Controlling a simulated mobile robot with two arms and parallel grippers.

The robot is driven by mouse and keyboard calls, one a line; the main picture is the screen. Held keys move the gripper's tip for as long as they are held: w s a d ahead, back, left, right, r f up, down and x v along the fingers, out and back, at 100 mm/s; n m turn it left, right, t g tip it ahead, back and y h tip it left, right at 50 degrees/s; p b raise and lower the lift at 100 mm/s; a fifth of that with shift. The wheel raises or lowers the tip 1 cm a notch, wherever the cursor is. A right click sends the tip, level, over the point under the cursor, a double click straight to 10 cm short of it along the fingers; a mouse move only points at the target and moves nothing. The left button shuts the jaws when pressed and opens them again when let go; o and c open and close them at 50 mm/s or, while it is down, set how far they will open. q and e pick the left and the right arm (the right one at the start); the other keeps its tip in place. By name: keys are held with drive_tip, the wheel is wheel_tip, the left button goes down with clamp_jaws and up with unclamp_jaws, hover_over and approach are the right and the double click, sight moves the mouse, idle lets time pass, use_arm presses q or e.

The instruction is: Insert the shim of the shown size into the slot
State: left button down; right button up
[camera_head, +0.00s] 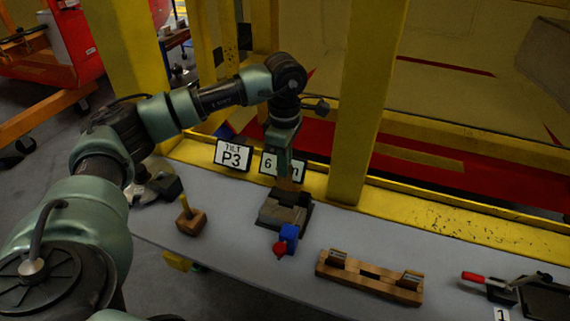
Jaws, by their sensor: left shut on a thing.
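My left gripper (285,176) reaches down over the table from the upper left and is shut on a small brownish piece (289,186), apparently the shim. The piece is mostly hidden by the fingers. Just below it stands a dark grey block fixture (278,213) with a blue part and red knob (288,238) at its front. The slot itself is too small to make out, and I cannot tell whether the shim touches the fixture. A size sign (268,163) reading "6" and "m" stands behind, partly covered by the gripper. My right gripper is not in view.
A wooden rack (370,275) with dark pieces at both ends lies right of the fixture. A wooden block with a yellow handle (190,221) stands left. A red-handled tool (475,277) lies far right. A yellow post (365,110) rises behind the table.

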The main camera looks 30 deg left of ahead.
sight(285, 184)
use_arm(q)
drive_tip(key=shift+d+f+b, duration=0.1)
drive_tip(key=shift+f+b, duration=0.45)
drive_tip(key=shift+f, duration=0.3)
drive_tip(key=shift+f+b, duration=0.7)
drive_tip(key=shift+f, duration=0.15)
drive_tip(key=shift+f+b, duration=0.6)
drive_tip(key=shift+f, duration=0.25)
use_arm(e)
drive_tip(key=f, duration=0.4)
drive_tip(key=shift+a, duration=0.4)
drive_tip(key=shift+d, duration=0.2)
use_arm(q)
drive_tip(key=shift+b, duration=0.3)
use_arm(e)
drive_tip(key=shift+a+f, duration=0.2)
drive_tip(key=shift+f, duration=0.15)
use_arm(q)
drive_tip(key=shift+f+b, duration=0.5)
drive_tip(key=shift+f, duration=0.2)
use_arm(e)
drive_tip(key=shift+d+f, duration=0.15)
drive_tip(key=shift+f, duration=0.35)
use_arm(q)
drive_tip(key=shift+f+b, duration=1.45)
drive_tip(key=shift+f, duration=0.5)
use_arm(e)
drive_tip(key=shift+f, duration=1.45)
